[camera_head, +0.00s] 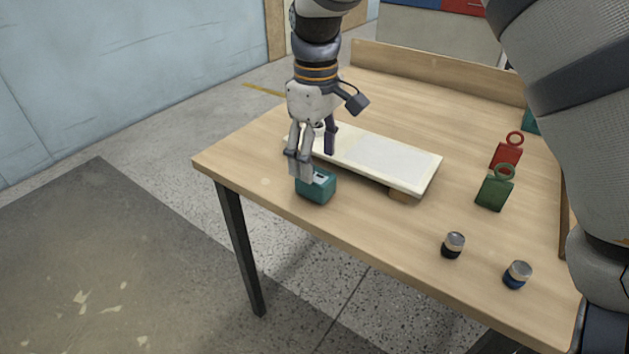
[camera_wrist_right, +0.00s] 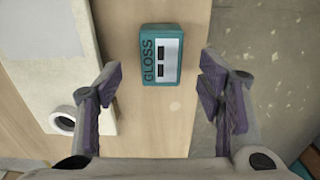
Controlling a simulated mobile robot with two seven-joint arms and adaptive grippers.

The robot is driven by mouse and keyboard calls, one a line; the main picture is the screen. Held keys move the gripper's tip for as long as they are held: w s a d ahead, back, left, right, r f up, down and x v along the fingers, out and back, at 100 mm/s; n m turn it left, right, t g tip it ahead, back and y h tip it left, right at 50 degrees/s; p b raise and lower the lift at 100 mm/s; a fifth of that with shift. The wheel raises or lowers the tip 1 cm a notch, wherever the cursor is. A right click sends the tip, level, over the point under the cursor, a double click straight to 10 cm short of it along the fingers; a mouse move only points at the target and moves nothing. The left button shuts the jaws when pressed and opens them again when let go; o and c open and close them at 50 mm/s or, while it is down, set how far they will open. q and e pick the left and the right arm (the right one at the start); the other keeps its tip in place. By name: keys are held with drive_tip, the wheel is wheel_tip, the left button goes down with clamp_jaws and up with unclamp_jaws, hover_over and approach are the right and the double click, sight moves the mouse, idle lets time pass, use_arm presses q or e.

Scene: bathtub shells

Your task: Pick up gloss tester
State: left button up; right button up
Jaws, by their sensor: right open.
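The gloss tester is a small teal box (camera_head: 316,189) at the table's near left edge in the head view. In the right wrist view the tester (camera_wrist_right: 161,55) shows the word GLOSS and a pale panel with two dark slots. My right gripper (camera_head: 313,158) points down just above and behind the tester, partly covering its top in the head view. In the right wrist view its fingers (camera_wrist_right: 160,76) are spread wide, with the tester between and beyond them, and nothing held. My left gripper is not in view.
A white panel (camera_head: 383,160) lies raised on a wooden block (camera_head: 404,196), close beside the tester. A red tag (camera_head: 506,155), a green tag (camera_head: 494,190) and two small jars (camera_head: 453,245) (camera_head: 517,275) stand to the right. The table edge (camera_wrist_right: 190,110) is near the tester.

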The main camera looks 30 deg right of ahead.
sight(315, 174)
wheel_tip(315, 174, down, 6)
drive_tip(key=shift+s+r, duration=0.1)
drive_tip(key=c, duration=1.4)
drive_tip(key=shift+r, duration=0.1)
drive_tip(key=shift+r, duration=0.25)
wheel_tip(315, 174, up, 3)
drive_tip(key=shift+a+r, duration=0.1)
drive_tip(key=shift+r, duration=0.05)
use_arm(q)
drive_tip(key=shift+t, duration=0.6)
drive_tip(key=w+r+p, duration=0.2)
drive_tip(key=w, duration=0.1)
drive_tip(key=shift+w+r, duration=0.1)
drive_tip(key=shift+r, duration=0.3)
use_arm(e)
drive_tip(key=s+a+r, duration=0.9)
drive_tip(key=s, duration=0.1)
drive_tip(key=shift+a+r, duration=0.25)
drive_tip(key=shift+a, duration=0.1)
